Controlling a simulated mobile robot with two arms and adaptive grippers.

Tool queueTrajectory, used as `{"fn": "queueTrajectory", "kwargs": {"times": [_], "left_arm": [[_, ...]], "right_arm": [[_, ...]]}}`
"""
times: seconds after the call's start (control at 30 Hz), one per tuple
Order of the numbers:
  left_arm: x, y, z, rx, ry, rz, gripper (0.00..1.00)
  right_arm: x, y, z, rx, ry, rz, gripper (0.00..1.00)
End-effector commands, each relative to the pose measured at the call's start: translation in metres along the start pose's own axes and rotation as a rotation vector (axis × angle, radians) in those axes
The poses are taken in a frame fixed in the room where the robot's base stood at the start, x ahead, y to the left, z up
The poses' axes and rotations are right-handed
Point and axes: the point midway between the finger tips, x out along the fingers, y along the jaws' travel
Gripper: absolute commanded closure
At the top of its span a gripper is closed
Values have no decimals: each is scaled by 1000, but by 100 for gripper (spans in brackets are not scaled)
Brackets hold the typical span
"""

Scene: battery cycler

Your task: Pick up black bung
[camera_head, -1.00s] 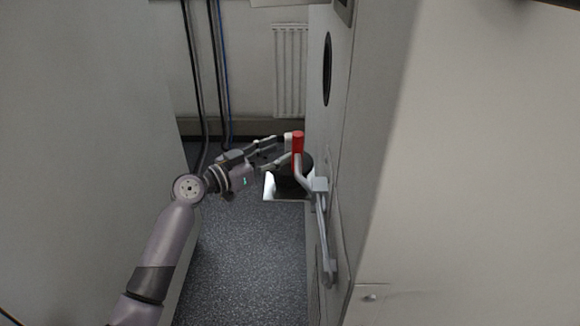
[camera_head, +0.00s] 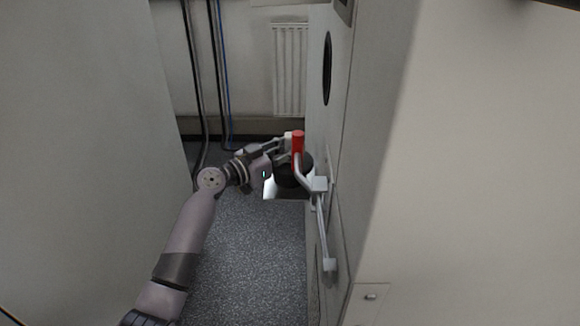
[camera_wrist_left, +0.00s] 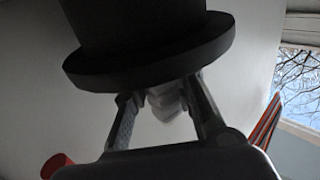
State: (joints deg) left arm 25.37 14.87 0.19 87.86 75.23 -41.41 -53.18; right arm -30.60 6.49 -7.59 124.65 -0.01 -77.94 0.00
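The black bung (camera_head: 293,174) is a dark round piece low beside the cabinet's front, partly hidden by the red-ended handle. In the left wrist view the bung (camera_wrist_left: 150,45) fills the top, with a wide flange that hides the ends of my fingers. My left gripper (camera_head: 288,149) is close to the bung, at the handle's upper end. Its fingers look spread apart, and I see no clear grip on the bung. A pale shape between the fingers in the wrist view is unclear. My right gripper is not in view.
The handle's red grip (camera_head: 298,143) stands right at my left fingertips. A grey panel (camera_head: 90,150) closes the left side. Floor (camera_head: 245,250) is clear between. A radiator (camera_head: 289,70) is behind.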

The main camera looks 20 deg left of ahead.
Motion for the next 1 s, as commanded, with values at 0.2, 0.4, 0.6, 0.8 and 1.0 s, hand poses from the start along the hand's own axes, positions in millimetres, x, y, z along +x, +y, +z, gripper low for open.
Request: {"fn": "queueTrajectory", "kwargs": {"times": [0.2,0.4,0.6,0.8,1.0], "left_arm": [[0,0,0,0,0,0,93],[0,0,0,0,0,0,100],[0,0,0,0,-1,0,100],[0,0,-2,1,3,-1,100],[-2,-2,-6,3,4,-1,100]], "right_arm": [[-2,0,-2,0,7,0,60],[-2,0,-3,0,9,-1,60],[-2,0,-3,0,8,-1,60],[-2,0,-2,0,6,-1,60],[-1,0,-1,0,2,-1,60]]}}
